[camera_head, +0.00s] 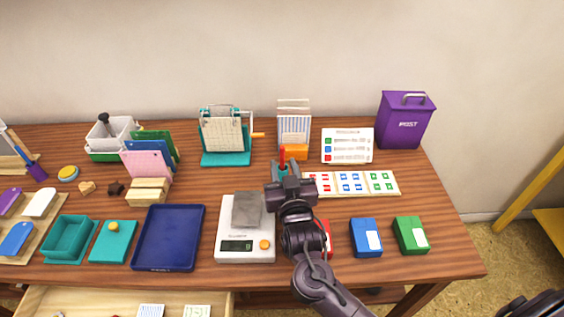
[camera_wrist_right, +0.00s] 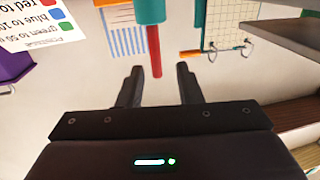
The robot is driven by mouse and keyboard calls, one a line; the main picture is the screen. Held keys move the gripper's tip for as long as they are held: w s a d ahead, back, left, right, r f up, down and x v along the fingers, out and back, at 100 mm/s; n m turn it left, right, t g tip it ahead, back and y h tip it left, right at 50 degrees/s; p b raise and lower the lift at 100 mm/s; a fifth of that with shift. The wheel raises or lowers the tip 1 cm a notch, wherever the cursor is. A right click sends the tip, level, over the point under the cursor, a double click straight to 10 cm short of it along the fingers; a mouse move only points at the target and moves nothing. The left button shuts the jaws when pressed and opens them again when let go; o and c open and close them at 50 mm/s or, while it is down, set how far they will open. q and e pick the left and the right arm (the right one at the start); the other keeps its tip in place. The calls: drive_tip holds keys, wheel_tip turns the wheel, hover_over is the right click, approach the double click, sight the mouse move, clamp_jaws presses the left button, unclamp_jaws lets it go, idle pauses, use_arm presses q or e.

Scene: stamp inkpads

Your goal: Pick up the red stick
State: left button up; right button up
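The red stick (camera_head: 282,153) stands upright out of a teal part (camera_head: 283,170) near the middle of the table. My right gripper (camera_head: 290,181) is close to it and hides the lower part of the teal piece in the head view. In the right wrist view, which looks upside down, the red stick (camera_wrist_right: 155,50) comes out of the teal cylinder (camera_wrist_right: 150,11). Its free end shows between the two dark fingertips (camera_wrist_right: 160,75), with a gap on both sides. The right gripper is open and empty. My left gripper is not in view.
A white scale (camera_head: 231,258) bearing a grey block stands left of my right arm. A stamped card strip (camera_head: 311,188), a blue inkpad (camera_head: 365,238) and a green inkpad (camera_head: 410,235) are to the right. A sign (camera_head: 347,144) and purple box (camera_head: 404,120) stand behind.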

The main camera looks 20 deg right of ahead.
sight(283, 156)
drive_tip(key=w, duration=0.2)
drive_tip(key=w+d, duration=0.1)
drive_tip(key=w, duration=0.2)
drive_tip(key=shift+d, duration=0.1)
clamp_jaws()
